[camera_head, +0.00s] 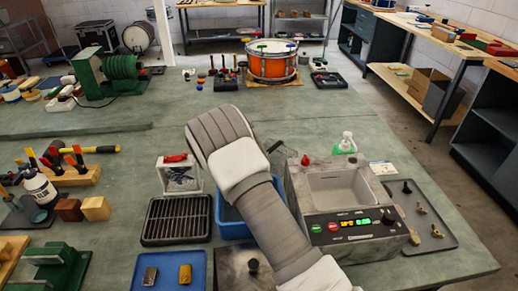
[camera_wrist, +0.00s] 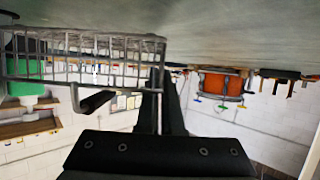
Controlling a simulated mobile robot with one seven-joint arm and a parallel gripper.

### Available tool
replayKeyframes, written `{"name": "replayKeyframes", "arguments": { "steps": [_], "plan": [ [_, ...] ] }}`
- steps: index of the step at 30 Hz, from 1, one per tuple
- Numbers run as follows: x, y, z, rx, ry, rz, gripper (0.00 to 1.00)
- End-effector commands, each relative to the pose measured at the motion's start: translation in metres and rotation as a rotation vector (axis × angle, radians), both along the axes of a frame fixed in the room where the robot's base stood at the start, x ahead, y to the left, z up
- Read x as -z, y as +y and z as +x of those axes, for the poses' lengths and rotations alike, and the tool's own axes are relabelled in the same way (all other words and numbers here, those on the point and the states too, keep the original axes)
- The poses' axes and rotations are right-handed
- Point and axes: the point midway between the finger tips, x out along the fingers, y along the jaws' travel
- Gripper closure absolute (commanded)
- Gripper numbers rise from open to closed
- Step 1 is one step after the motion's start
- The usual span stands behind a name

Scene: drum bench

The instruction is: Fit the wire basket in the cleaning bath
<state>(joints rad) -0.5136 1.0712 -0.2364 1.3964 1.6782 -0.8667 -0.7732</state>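The wire basket (camera_wrist: 85,68) shows in the upper left of the wrist view, with a thick grey rim and a dark bar below it. My gripper (camera_wrist: 158,78) has its two black fingers close together, with a narrow gap, at the basket's right end. They seem shut on that end; the contact itself is hard to see. In the head view my arm covers the gripper and most or all of the basket. The cleaning bath (camera_head: 340,190) stands right of my arm, a grey box with an open pale basin and a lit panel with green and red buttons.
A blue tray (camera_head: 234,230) lies partly under my arm. A black grate tray (camera_head: 177,220) and a white holder with a red top (camera_head: 180,177) are to its left. A small bottle (camera_head: 347,141) stands behind the bath. A grey tray with brass parts (camera_head: 440,240) lies right of it.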

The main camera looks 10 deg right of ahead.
Motion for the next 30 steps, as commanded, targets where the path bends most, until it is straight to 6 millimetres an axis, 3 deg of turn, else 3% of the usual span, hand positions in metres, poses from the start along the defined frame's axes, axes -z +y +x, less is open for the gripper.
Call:
{"name": "replayKeyframes", "arguments": {
  "steps": [3, 13, 19, 30],
  "plan": [
    [0.0129, -0.0002, 0.0003, 0.0, -0.001, -0.002, 1.0],
    [0.0161, -0.0005, 0.0002, 0.0, -0.001, -0.001, 1.0],
    [0.0155, -0.0003, 0.0001, 0.0, -0.001, -0.001, 0.67],
    [0.0106, 0.002, -0.0016, 0.0, 0.0, 0.0, 0.67]
  ]
}}
